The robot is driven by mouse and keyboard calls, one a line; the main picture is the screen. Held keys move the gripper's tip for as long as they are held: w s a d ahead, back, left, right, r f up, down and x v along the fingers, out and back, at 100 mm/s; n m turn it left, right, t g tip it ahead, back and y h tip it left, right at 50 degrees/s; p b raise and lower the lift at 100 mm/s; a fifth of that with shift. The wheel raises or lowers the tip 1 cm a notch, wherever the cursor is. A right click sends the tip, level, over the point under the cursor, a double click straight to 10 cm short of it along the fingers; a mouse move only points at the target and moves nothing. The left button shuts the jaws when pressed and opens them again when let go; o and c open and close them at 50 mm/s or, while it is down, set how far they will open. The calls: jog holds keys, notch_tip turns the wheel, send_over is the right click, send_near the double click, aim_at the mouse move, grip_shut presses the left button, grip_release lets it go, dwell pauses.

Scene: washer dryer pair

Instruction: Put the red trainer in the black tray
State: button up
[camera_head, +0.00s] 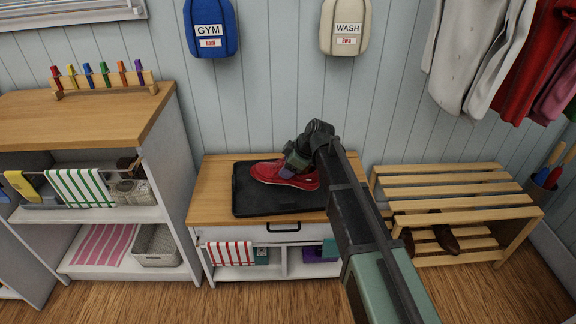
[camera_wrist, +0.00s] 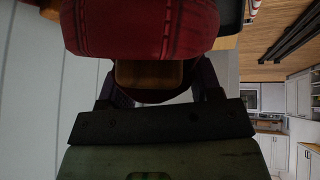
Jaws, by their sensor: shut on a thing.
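The tray lies on the wooden top of a low white cabinet. My gripper (camera_head: 296,167) is shut on the trainer near its ankle opening. I cannot tell whether the sole touches the tray. In the wrist view the red trainer (camera_wrist: 145,28) fills the top middle, between the fingers, and the tray's dark corner shows only doubtfully.
A slatted wooden rack (camera_head: 450,187) with brown shoes stands to the right. A taller wood-topped shelf unit (camera_head: 75,125) stands to the left, with a peg rack on it. GYM (camera_head: 210,28) and WASH (camera_head: 345,28) bags hang on the wall behind.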

jog(key=shift+a, duration=0.25)
notch_tip(320, 180, down, 7)
jog(key=b, duration=0.6)
jog(key=shift+b, duration=0.4)
jog(key=shift+f+b, duration=0.45)
jog(key=shift+b, duration=0.1)
jog(key=o, duration=1.2)
jog(key=shift+c, duration=0.2)
